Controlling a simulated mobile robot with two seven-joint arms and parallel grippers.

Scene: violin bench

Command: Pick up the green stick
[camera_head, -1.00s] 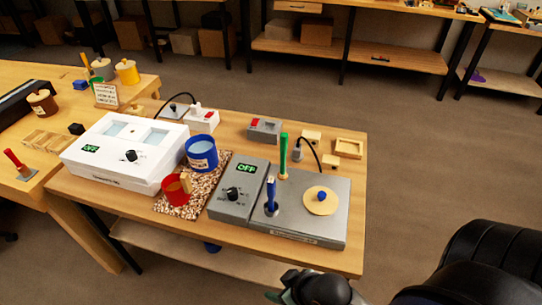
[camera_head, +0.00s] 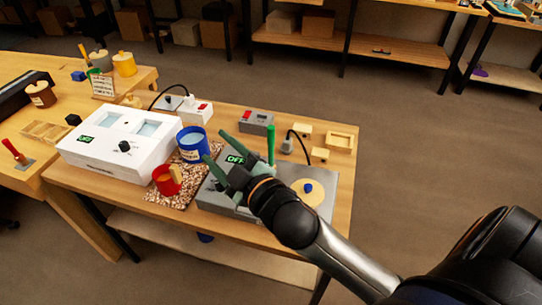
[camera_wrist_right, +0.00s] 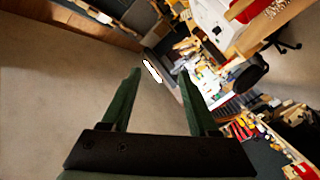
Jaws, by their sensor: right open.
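The green stick (camera_head: 271,145) stands upright at the back of the grey device (camera_head: 219,198) on the wooden table. My right gripper (camera_head: 213,146) is open with green fingers, held over the grey device, to the left of the stick and apart from it in the head view. In the right wrist view my open fingers (camera_wrist_right: 160,71) have nothing between them, and I cannot make out the stick there. My left gripper is in neither view.
A round cream disc with a blue knob (camera_head: 308,188) is right of my wrist. A blue mug (camera_head: 193,145) and a red mug (camera_head: 167,181) stand left of the gripper, beside a white device (camera_head: 105,150). A black cable (camera_head: 303,134) runs behind the stick.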

